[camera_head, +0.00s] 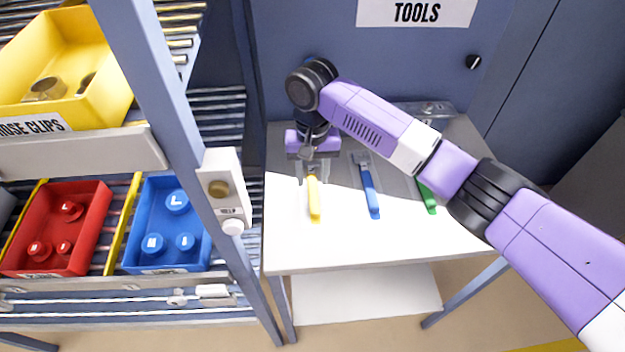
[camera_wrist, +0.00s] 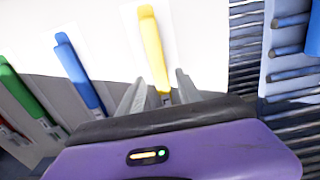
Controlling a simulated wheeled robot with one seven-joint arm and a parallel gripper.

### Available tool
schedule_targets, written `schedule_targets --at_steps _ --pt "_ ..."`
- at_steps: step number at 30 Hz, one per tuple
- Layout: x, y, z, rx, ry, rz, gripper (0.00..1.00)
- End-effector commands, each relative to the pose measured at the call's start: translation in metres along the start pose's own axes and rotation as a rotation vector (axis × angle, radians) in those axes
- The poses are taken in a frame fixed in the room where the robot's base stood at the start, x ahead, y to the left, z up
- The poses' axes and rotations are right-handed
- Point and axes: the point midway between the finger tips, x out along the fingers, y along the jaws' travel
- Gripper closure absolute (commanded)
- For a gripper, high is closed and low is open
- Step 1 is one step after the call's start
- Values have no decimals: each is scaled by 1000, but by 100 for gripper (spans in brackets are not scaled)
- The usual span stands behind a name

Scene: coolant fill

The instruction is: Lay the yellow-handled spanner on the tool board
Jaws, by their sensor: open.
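The yellow-handled spanner (camera_head: 314,199) lies on the white table, its handle toward the front edge. Its head end is partly hidden by my gripper (camera_head: 310,167), which is above it from the back. In the wrist view the yellow handle (camera_wrist: 154,50) runs down between the two grey fingers of my gripper (camera_wrist: 158,92). The fingers stand apart on either side of the spanner; I cannot tell whether they touch it. The tool board appears to be the grey panel (camera_head: 398,187) under the spanners, partly hidden by my arm.
A blue-handled spanner (camera_head: 370,193) and a green-handled one (camera_head: 427,197) lie to the right. A shelf rack with a yellow bin (camera_head: 105,75), a red bin (camera_head: 85,240) and a blue bin (camera_head: 140,225) stands left. Its post (camera_head: 165,110) is close to the table. The front of the table is clear.

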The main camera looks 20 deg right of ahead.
Motion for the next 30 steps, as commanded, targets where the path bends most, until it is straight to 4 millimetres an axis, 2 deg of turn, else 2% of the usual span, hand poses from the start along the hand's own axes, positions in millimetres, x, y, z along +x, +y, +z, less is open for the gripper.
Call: schedule_targets --at_steps 9,15,21,30 --pt "-64 -1 -1 -1 4 -3 59" --pt "-93 0 0 0 2 -1 59" --pt "-102 0 0 0 1 0 59" --pt "-101 0 0 0 1 0 59"
